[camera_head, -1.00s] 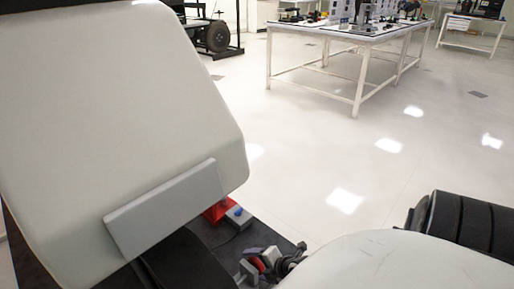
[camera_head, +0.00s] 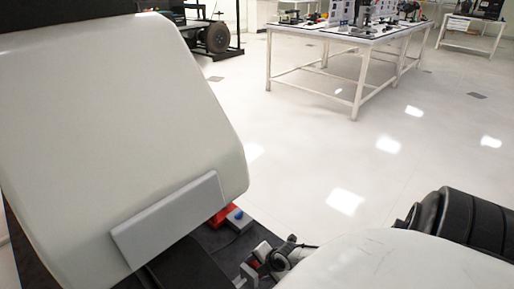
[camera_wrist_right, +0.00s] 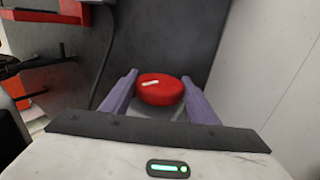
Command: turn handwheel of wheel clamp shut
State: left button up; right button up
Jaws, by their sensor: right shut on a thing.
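The red handwheel (camera_wrist_right: 160,93) of the wheel clamp is a rounded red knob with a short white mark, in the middle of the right wrist view. My right gripper (camera_wrist_right: 160,77) has its two purple-grey fingers on either side of it and is shut on it. In the head view my right gripper (camera_head: 262,259) is small and partly hidden at the bottom centre. A bit of red shows beside it there. The clamp body below the handwheel is mostly hidden by the fingers and gripper. My left gripper is not in view.
A red part (camera_head: 222,215) and a grey box with a blue button (camera_head: 238,218) sit on the dark bench. A white-legged table (camera_head: 340,42) stands far off. The floor between is clear.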

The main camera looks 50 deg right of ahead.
jog(key=shift+w+g+b, duration=0.1)
jog(key=shift+g+b, duration=0.5)
jog(key=shift+g, duration=0.5)
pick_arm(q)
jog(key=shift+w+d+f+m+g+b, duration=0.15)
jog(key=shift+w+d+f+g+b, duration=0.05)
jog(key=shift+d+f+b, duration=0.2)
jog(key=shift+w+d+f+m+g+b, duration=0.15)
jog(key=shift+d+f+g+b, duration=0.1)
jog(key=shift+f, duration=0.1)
pick_arm(e)
jog(key=shift+g+y, duration=0.3)
jog(key=shift+g, duration=0.6)
jog(key=shift+a, duration=0.1)
jog(key=o, duration=1)
jog(key=shift+o, duration=0.2)
